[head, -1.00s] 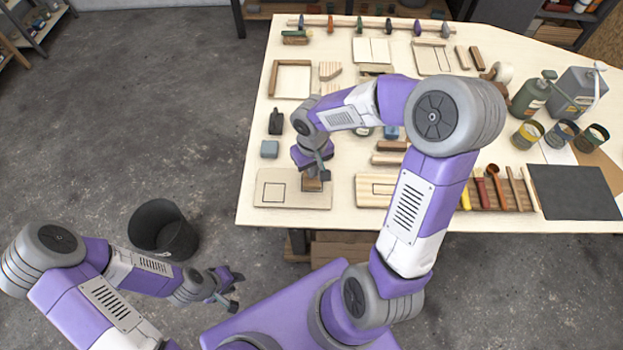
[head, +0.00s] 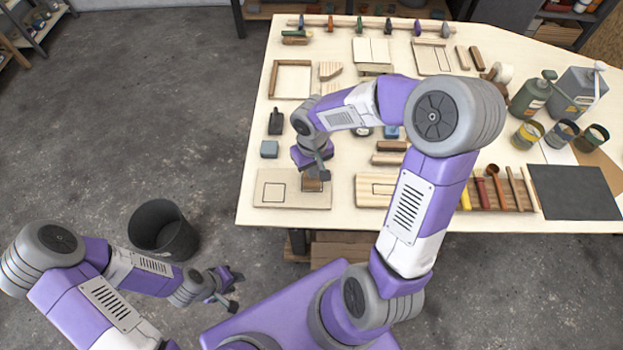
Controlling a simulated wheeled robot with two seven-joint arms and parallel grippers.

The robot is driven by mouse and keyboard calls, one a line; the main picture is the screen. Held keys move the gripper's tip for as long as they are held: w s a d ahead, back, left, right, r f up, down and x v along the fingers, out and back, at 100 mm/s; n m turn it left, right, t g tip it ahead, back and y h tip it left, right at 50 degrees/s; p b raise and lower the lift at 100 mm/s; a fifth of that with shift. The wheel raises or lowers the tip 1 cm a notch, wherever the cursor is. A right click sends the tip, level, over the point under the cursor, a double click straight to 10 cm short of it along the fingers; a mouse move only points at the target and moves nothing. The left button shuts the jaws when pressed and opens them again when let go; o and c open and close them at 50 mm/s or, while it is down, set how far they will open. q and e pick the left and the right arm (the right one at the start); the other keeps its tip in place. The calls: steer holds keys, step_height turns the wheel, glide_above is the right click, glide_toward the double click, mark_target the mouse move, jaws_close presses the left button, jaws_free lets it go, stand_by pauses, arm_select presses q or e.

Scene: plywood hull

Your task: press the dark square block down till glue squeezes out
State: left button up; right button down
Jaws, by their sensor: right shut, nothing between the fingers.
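The dark square block (head: 311,185) is brown and lies on the right part of a thin plywood board (head: 245,196) near the table's front edge. A square outline (head: 273,193) is drawn on the left part of that board. My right gripper (head: 320,174) is shut and empty, directly over the block, and hides its far part. I cannot tell whether the fingertips touch the block. I see no glue around its visible edges. My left gripper (head: 234,291) is open and empty, over the floor in front of the table.
A blue-grey block (head: 269,149) and a dark bottle-like item (head: 276,121) stand behind the board. A black bucket (head: 162,229) stands on the floor near my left arm.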

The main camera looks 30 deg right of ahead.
steer(key=shift+f+b, duration=0.8)
steer(key=shift+f, duration=0.1)
stand_by(0.7)
steer(key=shift+s+f, duration=0.1)
steer(key=shift+s, duration=0.05)
stand_by(1.5)
steer(key=shift+r+p, duration=2.6)
steer(key=shift+r, duration=1.05)
